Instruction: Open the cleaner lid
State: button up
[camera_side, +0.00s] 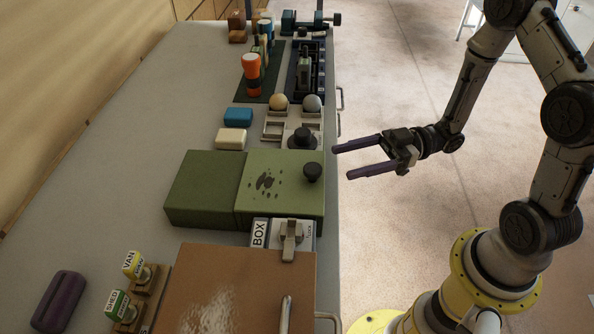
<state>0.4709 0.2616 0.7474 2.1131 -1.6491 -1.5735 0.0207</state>
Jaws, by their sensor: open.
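A low green box stands across the middle of the table. Its left part (203,188) is darker, and its right part is a lighter green lid (270,203) with dark spots and a black knob (312,172) near its right edge. The lid looks closed, lying flat. No label marks it as the cleaner. My gripper (341,161) is open and empty, its two purple fingers pointing left toward the knob. It is just right of the table edge and appears apart from the box; its exact height is unclear.
A BOX-labelled switch (290,240) and a brown panel (240,285) lie in front of the green box. Behind it are a second black knob (302,138), two balls and blue (238,117) and cream blocks (231,138). The left of the table is mostly clear.

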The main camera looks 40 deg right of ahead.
aim_at(296, 183)
jog(key=x, duration=1.1)
jog(key=shift+a, duration=0.15)
grip_shut()
jog(key=shift+w, duration=0.1)
dwell(1.1)
